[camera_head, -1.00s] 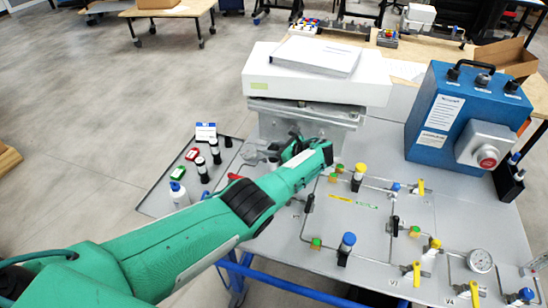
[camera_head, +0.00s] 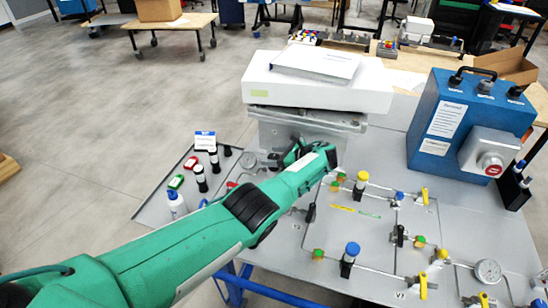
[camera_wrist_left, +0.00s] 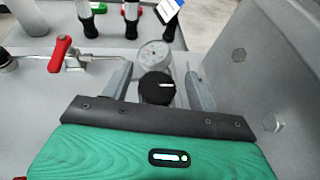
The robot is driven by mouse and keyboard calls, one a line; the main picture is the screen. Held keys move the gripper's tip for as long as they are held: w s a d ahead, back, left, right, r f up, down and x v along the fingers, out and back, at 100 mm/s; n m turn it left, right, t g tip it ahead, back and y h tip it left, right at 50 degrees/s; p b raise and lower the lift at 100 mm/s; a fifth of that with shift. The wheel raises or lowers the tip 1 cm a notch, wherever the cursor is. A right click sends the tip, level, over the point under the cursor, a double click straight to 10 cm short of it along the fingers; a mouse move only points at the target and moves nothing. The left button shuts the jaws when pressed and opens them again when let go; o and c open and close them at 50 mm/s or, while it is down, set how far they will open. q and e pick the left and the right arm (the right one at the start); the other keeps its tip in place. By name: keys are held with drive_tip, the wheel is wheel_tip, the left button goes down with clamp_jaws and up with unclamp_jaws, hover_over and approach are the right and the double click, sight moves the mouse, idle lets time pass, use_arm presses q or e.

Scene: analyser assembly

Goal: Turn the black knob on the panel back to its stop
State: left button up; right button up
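The black knob (camera_wrist_left: 157,88) shows in the left wrist view, with a white mark on its face. My left gripper (camera_wrist_left: 157,76) is open, with one finger on each side of the knob. A gap shows between the knob and each finger, so neither seems to press on it. In the head view my left gripper (camera_head: 291,155) is low over the panel (camera_head: 330,235), in front of the grey metal bracket. My right gripper is in neither view.
A round gauge (camera_wrist_left: 153,55) sits just beyond the knob. A red-handled valve (camera_wrist_left: 60,52) is to the left in the wrist view. The grey bracket wall (camera_wrist_left: 270,80) rises close on the right.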

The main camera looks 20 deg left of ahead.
use_arm(q)
drive_tip(key=shift+s+f, duration=0.1)
drive_tip(key=shift+f, duration=0.05)
drive_tip(key=shift+d, duration=0.25)
drive_tip(key=b+v, duration=0.1)
drive_tip(key=v, duration=1.2)
drive_tip(key=shift+r, duration=0.25)
drive_tip(key=shift+s+d, duration=0.1)
